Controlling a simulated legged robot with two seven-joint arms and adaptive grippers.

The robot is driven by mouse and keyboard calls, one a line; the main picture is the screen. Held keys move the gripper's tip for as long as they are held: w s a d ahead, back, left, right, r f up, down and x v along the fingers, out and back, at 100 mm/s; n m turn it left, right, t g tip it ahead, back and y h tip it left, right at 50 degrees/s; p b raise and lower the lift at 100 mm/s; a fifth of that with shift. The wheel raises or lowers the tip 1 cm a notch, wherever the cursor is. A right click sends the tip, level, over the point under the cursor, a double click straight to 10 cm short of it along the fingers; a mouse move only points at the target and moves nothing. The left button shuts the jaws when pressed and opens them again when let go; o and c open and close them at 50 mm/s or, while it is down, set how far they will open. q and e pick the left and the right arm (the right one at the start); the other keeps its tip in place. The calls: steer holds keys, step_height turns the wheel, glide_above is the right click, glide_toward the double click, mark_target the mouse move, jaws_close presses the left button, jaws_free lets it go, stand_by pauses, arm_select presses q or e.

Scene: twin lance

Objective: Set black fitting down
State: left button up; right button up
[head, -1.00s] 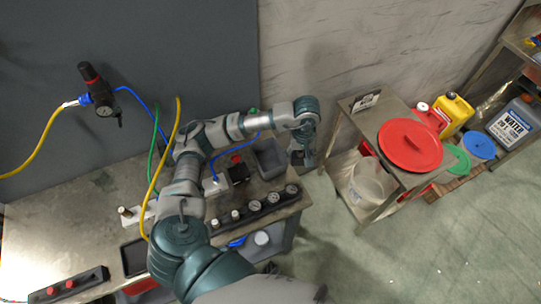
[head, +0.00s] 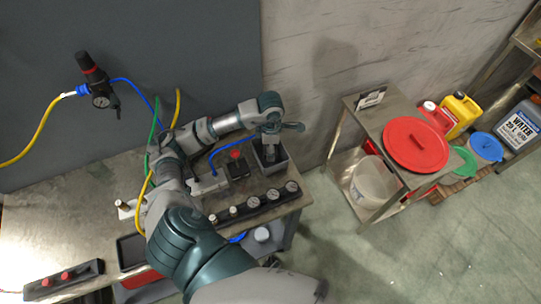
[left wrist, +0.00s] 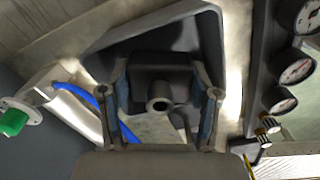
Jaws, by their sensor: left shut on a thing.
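My left gripper (head: 270,152) points down over the grey bin (head: 285,164) at the right end of the bench. In the left wrist view its two fingers (left wrist: 163,112) are shut on the black fitting (left wrist: 160,70), a dark body with a round hollow stub facing the camera. The bin also shows behind the fitting in that view (left wrist: 130,34). I cannot tell whether the fitting touches the bin floor. In the head view the gripper mostly hides the fitting. My right gripper is out of view.
A gauge row (head: 255,203) runs along the bench front, close to the bin. A black box with a red knob (head: 237,168) and a blue hose (head: 232,143) are left of it. A shelf with a red lid (head: 415,145) stands apart to the right.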

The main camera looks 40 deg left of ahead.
arm_select(q)
step_height(320, 180, down, 5)
steer(key=shift+w+a+r, duration=0.1)
steer(key=shift+a, duration=0.05)
steer(key=o, duration=1.2)
steer(key=shift+r, duration=0.1)
step_height(320, 180, up, 11)
steer(key=shift+r, duration=0.5)
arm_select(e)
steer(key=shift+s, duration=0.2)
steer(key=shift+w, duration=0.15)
